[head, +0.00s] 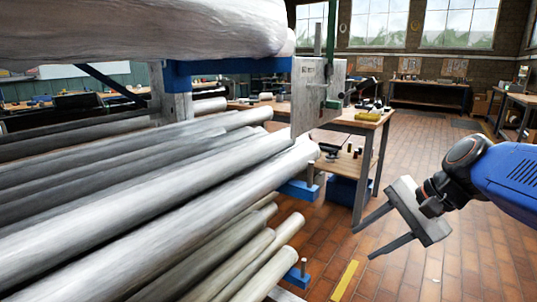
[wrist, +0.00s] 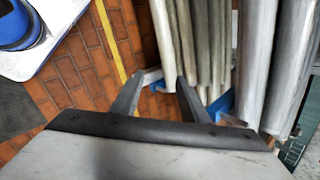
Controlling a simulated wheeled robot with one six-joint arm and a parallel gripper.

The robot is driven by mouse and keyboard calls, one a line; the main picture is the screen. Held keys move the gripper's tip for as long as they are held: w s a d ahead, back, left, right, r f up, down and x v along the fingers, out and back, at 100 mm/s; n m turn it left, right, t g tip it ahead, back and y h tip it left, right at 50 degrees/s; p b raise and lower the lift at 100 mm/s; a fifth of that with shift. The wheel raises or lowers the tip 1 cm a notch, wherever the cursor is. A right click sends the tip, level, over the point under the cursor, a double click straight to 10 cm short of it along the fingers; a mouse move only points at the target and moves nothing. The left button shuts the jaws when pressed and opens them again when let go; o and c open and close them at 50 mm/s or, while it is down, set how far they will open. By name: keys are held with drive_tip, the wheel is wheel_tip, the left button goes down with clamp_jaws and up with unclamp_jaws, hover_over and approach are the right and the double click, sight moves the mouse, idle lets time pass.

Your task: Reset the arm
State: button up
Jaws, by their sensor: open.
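My gripper (head: 370,235) is at the right of the head view, at the end of my blue arm. Its two fingers are spread apart with nothing between them. It hangs in free air over the tiled floor, to the right of the pipe ends and apart from them. In the wrist view my gripper (wrist: 152,85) shows both dark fingers apart, with floor tiles and a blue rack foot behind them.
A rack of grey pipes (head: 150,200) fills the left, with blue arms (head: 225,66) and a metal upright (head: 305,95). A wooden workbench (head: 345,120) stands behind. A yellow floor line (head: 344,281) runs beside the rack. The tiled floor (head: 430,130) is clear at centre right.

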drive_tip(key=s+d+f+n+h, duration=0.6)
drive_tip(key=s+f+n, duration=0.4)
drive_tip(key=s+n, duration=0.1)
drive_tip(key=shift+t, duration=0.4)
